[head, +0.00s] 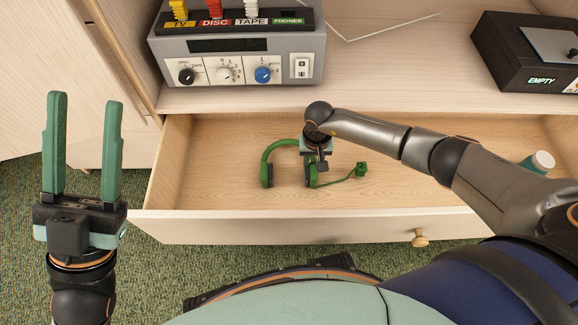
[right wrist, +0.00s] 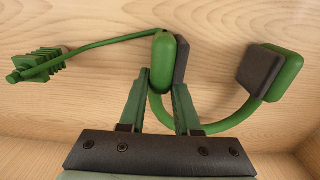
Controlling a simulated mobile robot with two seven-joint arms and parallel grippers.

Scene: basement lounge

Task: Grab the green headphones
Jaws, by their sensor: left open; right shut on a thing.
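The green headphones (head: 267,160) lie in the open drawer (head: 225,185), with dark ear pads and a green cord ending in a green ribbed plug (head: 361,169). In the right wrist view the headband (right wrist: 235,122) curves between the two ear cups. My right gripper (right wrist: 163,85) reaches down into the drawer and is shut on the headphones at the nearer ear cup; in the head view my right wrist (head: 317,145) hides part of them. My left gripper (head: 85,140) is open and empty, upright over the carpet left of the drawer.
A grey switch box (head: 240,72) with knobs and coloured levers stands on the surface above the drawer. A black box marked EMPTY (head: 520,60) is at the upper right. A teal and white container (head: 540,162) lies at the drawer's right end. The drawer front has a round knob (head: 419,238).

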